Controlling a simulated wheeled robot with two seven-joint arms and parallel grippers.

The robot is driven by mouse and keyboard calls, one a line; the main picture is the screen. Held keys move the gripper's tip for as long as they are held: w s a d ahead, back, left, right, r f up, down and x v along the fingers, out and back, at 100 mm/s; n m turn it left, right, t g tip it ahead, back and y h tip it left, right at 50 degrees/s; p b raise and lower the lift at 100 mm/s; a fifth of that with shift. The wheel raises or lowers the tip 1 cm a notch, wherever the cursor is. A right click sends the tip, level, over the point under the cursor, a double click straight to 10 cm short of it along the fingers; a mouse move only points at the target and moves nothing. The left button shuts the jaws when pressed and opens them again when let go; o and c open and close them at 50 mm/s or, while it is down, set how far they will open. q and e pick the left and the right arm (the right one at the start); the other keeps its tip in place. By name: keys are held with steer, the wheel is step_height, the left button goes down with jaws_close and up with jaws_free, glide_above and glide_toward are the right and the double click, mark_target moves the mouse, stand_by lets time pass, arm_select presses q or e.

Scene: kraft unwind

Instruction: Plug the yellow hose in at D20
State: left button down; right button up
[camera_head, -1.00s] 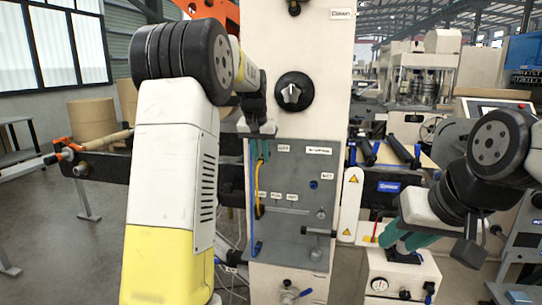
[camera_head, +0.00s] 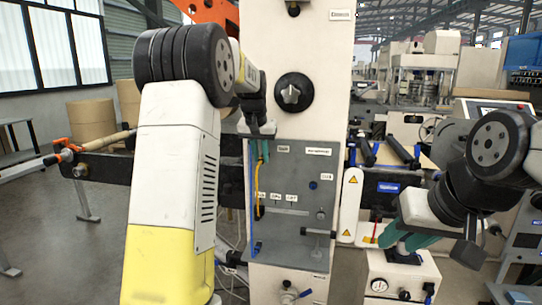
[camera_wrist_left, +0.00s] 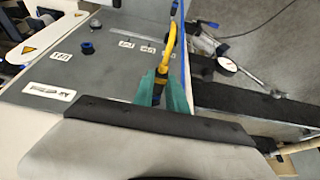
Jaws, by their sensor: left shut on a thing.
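My left gripper (camera_head: 262,148) is at the upper left of the grey panel (camera_head: 300,240), its teal fingers shut on the yellow hose (camera_head: 257,182). The hose hangs down along the panel's left side. In the left wrist view the hose (camera_wrist_left: 170,42) runs away from a dark end between the teal fingers (camera_wrist_left: 163,92). A row of three small labels (camera_head: 276,196) is on the panel; I cannot read D20 on any label. A dark blue port (camera_head: 313,185) sits at the panel's right and also shows in the left wrist view (camera_wrist_left: 87,47). My right gripper (camera_head: 410,243) is away to the right; its jaw gap is unclear.
A black knob (camera_head: 293,93) is on the white column above the panel. A black handle (camera_head: 318,233) and a round fitting (camera_head: 320,215) stick out at the panel's lower right. A blue strip (camera_head: 253,200) runs along its left edge. A white box with a gauge (camera_head: 379,285) stands lower right.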

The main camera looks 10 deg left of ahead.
arm_select(q)
steer(key=shift+w, duration=0.25)
stand_by(0.6)
steer(key=c, duration=1.3)
jaws_free()
steer(key=shift+o, duration=0.2)
steer(key=v, duration=0.8)
steer(key=s+d+t+h, duration=0.1)
steer(key=s+d+h, duration=0.1)
steer(key=s, duration=1.8)
steer(key=s+d+f, duration=0.1)
steer(key=s+f, duration=0.3)
steer(key=s, duration=0.3)
steer(key=s+d+f, duration=0.1)
steer(key=s+f, duration=0.3)
steer(key=s, duration=0.3)
steer(key=shift+d+f+t, duration=0.3)
steer(key=shift+d+t, duration=0.1)
